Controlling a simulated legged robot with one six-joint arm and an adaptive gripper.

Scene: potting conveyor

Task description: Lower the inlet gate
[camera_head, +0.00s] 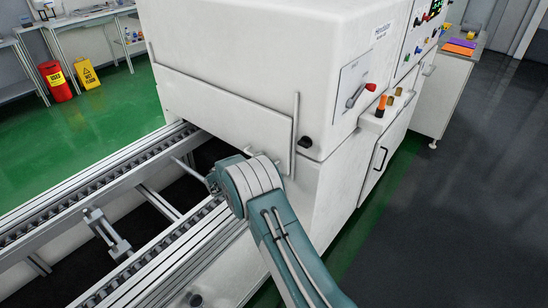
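The inlet gate (225,112) appears to be the flat white panel on the machine's inlet face. A dark gap shows below its lower edge, above the conveyor (92,184). My arm reaches up from the bottom right, and its rounded teal and white wrist is in front of the gate's lower right part. My gripper (208,181) seems to be at the left of the wrist, close to the gap, mostly hidden by it. A thin grey rod (186,168) sticks out there; I cannot tell what it belongs to. Finger opening and any contact with the gate are not visible.
The white machine (240,40) fills the middle, with a lever plate (352,88) and knobs on its right side. A vertical guide bar (295,135) stands at the gate's right edge. A side table (447,80) is at the right. Dark floor at the right is clear.

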